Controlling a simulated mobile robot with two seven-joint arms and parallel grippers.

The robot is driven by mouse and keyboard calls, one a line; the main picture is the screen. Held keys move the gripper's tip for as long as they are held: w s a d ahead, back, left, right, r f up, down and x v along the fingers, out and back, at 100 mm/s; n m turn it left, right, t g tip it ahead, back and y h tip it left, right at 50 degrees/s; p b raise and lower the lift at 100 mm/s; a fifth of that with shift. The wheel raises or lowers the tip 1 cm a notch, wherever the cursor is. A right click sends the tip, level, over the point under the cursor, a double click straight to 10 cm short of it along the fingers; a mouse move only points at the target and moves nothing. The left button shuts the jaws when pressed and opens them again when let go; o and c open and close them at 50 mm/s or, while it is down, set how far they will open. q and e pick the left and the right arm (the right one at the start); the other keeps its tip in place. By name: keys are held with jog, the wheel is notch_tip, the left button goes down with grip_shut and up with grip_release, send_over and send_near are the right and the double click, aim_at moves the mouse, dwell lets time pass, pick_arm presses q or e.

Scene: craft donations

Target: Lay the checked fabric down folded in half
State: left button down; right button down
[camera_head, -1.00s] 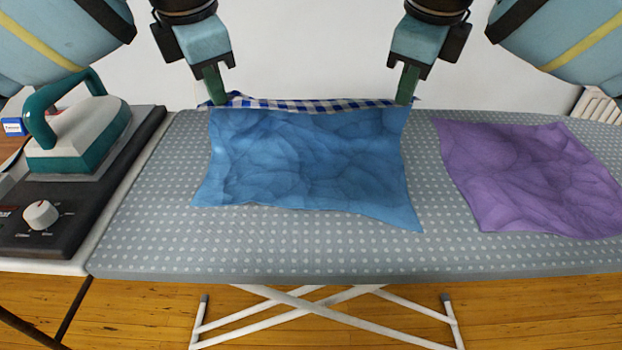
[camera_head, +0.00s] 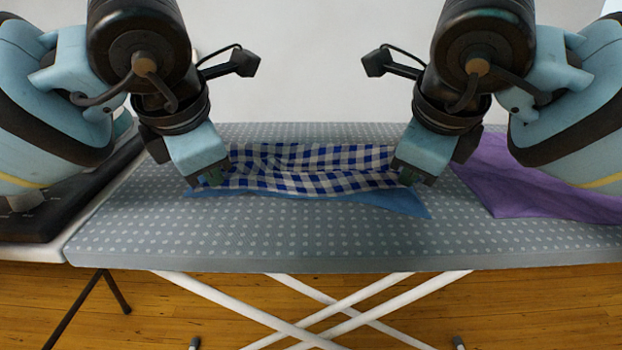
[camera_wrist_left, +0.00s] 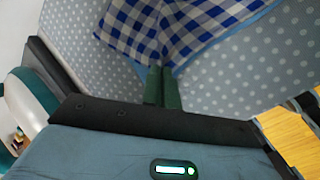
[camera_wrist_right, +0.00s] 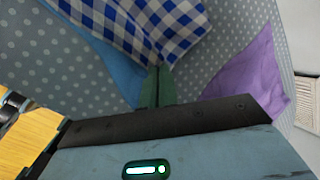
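The checked fabric (camera_head: 305,165) is blue and white and lies folded over on the ironing board, its plain blue underside (camera_head: 375,199) showing as a strip along the near edge and at the right corner. My left gripper (camera_head: 212,180) is shut on the fabric's near left corner; the left wrist view shows the fingers together (camera_wrist_left: 162,88) at the cloth. My right gripper (camera_head: 408,178) is shut on the near right corner; the right wrist view shows its fingers closed (camera_wrist_right: 157,86) at the checked cloth's tip. Both are low, close to the board.
The grey dotted ironing board (camera_head: 300,238) has free room in front of the fabric. A purple cloth (camera_head: 530,190) lies on the right, partly behind my right arm. The iron station's dark base (camera_head: 60,215) is at the left, mostly hidden by my left arm.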

pick_arm(q)
jog(key=shift+f, duration=0.1)
pick_arm(e)
jog(key=shift+f, duration=0.1)
pick_arm(q)
jog(key=c, duration=1.3)
grip_release()
jog(key=shift+s+f, duration=0.1)
pick_arm(e)
jog(key=c, duration=1.3)
grip_release()
jog(key=shift+s+f, duration=0.1)
pick_arm(q)
jog(key=shift+s+r, duration=0.15)
jog(key=shift+r, duration=0.3)
pick_arm(e)
jog(key=shift+s+r, duration=0.15)
jog(key=shift+r, duration=0.3)
pick_arm(q)
jog(key=v, duration=0.6)
jog(key=s+v, duration=0.1)
jog(key=v, duration=0.3)
jog(key=shift+f, duration=0.3)
pick_arm(e)
jog(key=v, duration=0.6)
jog(key=s+v, duration=0.1)
jog(key=v, duration=0.3)
jog(key=shift+f, duration=0.3)
